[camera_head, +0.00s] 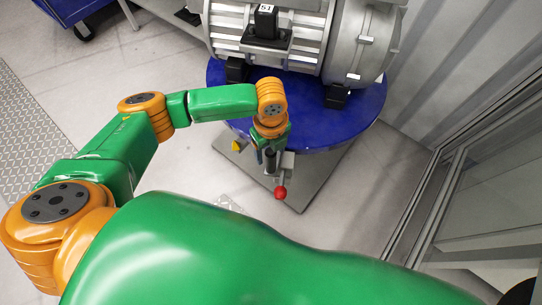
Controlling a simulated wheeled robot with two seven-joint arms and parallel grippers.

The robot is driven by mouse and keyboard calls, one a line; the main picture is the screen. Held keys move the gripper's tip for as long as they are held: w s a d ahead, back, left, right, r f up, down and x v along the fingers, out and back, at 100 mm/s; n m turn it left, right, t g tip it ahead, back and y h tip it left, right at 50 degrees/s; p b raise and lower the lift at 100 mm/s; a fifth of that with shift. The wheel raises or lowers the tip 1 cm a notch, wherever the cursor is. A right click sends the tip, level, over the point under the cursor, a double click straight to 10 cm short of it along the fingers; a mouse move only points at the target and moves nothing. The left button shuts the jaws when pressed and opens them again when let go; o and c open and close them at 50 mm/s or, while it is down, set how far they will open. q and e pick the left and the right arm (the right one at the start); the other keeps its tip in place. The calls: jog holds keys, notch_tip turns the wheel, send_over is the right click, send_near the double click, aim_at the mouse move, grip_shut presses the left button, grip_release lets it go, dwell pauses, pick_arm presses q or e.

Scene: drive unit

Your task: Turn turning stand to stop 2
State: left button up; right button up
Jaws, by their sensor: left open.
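The turning stand has a round blue top (365,112) and a grey base plate (312,172) on the floor. A large silver drive unit (352,45) lies on it, on black supports. A lever with a red ball knob (281,192) sticks out at the stand's near edge. My left gripper (271,160) points down at the near edge of the blue top, close above the lever, and is open. Its wrist hides part of the stand's edge, and I cannot tell whether the fingers touch the lever. My right gripper does not show.
A small yellow pointer (236,146) sits by the base plate, left of my gripper. A blue cart (75,10) stands at the top left. A glass-panelled frame (455,165) and a grey wall (460,60) bound the right. Floor is clear left of the stand.

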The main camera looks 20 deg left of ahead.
pick_arm(q)
notch_tip(320, 180, down, 4)
grip_shut()
dwell(0.3)
dwell(1.2)
jog(key=shift+r, duration=0.1)
